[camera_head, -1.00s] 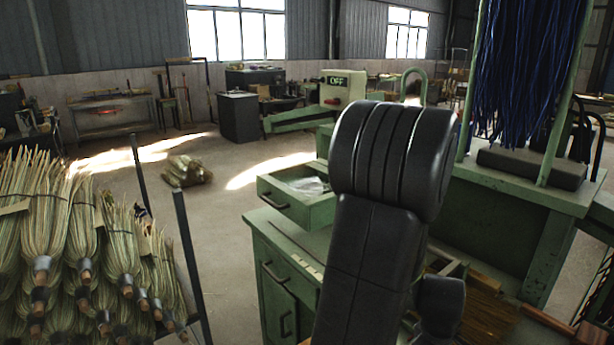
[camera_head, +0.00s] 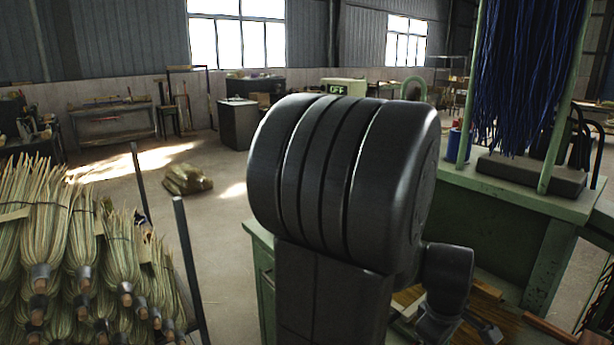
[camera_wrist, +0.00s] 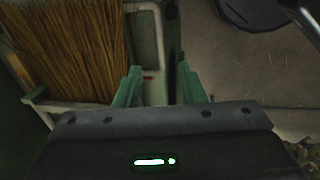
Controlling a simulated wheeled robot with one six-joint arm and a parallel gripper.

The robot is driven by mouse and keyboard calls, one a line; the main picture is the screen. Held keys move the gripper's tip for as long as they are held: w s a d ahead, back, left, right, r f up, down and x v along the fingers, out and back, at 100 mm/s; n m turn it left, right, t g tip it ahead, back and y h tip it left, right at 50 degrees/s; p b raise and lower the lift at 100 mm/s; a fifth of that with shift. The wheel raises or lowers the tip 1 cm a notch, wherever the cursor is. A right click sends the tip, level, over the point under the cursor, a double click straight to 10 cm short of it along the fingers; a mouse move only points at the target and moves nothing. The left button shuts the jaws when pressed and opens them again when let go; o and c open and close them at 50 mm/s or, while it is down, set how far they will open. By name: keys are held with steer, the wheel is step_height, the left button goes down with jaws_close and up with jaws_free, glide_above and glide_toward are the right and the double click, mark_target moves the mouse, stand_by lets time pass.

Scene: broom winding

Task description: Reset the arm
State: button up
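My arm fills the middle of the head view, its large black joint standing in front of the green workbench. In the wrist view my gripper (camera_wrist: 160,75) shows two green fingers set apart with nothing held between them. How high the gripper is above the bench is hard to tell.
Tied straw brooms (camera_head: 45,240) are stacked at the left beside dark metal posts (camera_head: 187,265). The green bench (camera_head: 500,200) carries a rack with blue strands (camera_head: 525,75) and a dark block (camera_head: 530,174). A straw bundle (camera_head: 187,180) lies on the open floor behind.

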steer(key=f, duration=0.3)
steer(key=w+d+f, duration=0.1)
steer(key=f, duration=0.7)
steer(key=shift+w+d, duration=0.2)
steer(key=shift+w+a+r, duration=0.2)
steer(key=shift+w+a, duration=0.85)
steer(key=shift+w, duration=0.2)
steer(key=shift+w+a, duration=0.25)
steer(key=shift+w, duration=0.15)
steer(key=shift+r, duration=0.1)
